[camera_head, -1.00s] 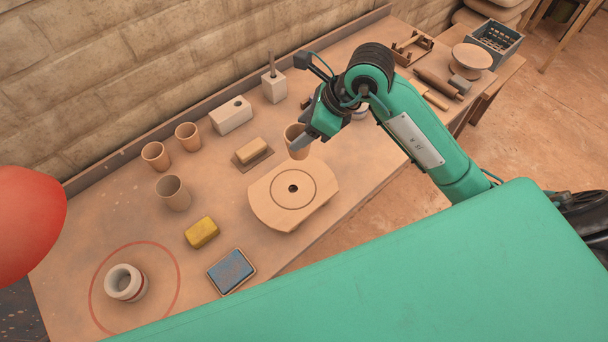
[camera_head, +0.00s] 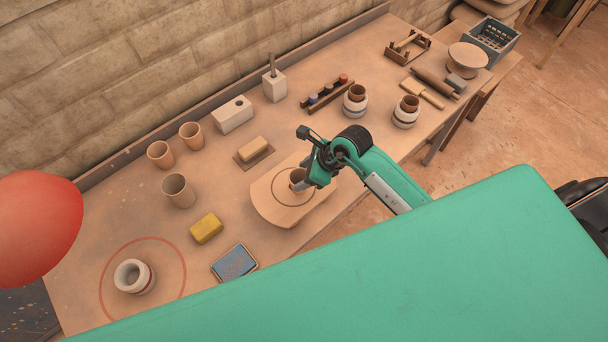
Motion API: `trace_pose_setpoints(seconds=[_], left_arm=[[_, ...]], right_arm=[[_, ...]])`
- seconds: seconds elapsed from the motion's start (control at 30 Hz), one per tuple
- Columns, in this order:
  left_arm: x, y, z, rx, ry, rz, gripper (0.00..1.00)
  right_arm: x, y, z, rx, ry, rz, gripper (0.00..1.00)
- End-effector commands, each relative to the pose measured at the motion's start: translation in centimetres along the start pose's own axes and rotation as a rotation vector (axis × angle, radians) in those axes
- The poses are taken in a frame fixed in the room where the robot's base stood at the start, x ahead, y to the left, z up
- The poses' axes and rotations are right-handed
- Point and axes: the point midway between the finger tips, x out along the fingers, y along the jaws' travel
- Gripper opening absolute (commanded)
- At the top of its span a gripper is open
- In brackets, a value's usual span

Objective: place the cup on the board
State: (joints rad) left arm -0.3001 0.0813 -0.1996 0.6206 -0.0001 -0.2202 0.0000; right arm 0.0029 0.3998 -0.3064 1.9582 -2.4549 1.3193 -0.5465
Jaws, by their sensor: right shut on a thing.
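The board (camera_head: 268,207) is a pale, rounded wooden plate with a ring marked on it, lying near the front edge of the table. My right gripper (camera_head: 304,181) is over the middle of the board, shut on a brown clay cup (camera_head: 297,175). The cup is upright, within the ring area; the gripper hides part of it and the board's centre. I cannot tell whether its base touches the board. My left gripper is not in view.
Brown cups (camera_head: 178,191) stand at the left. A yellow sponge (camera_head: 206,228) and a blue pad (camera_head: 234,263) lie left of the board. A white ringed pot (camera_head: 133,276) stands in a red circle. Two banded pots (camera_head: 355,99) stand behind my right arm.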

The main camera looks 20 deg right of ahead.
Motion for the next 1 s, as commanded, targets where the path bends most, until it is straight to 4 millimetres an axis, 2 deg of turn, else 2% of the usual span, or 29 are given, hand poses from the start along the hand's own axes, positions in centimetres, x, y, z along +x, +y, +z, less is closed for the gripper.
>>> trace_pose_setpoints(seconds=[0.2,0.53,0.57,0.67,1.0], left_arm=[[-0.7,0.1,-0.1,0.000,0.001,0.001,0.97],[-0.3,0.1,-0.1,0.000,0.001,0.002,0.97],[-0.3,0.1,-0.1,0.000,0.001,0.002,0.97],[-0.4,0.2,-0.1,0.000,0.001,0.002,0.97],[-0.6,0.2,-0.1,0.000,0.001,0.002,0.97]], right_arm=[[1.9,0.0,-1.2,0.002,0.000,0.001,0.21],[2.2,0.0,-1.4,0.000,0.000,0.000,0.21],[2.2,0.0,-1.4,0.001,0.000,0.000,0.59],[2.2,0.0,-1.4,0.001,-0.001,0.001,0.78],[1.9,0.0,-1.2,0.001,-0.001,0.001,0.78]])
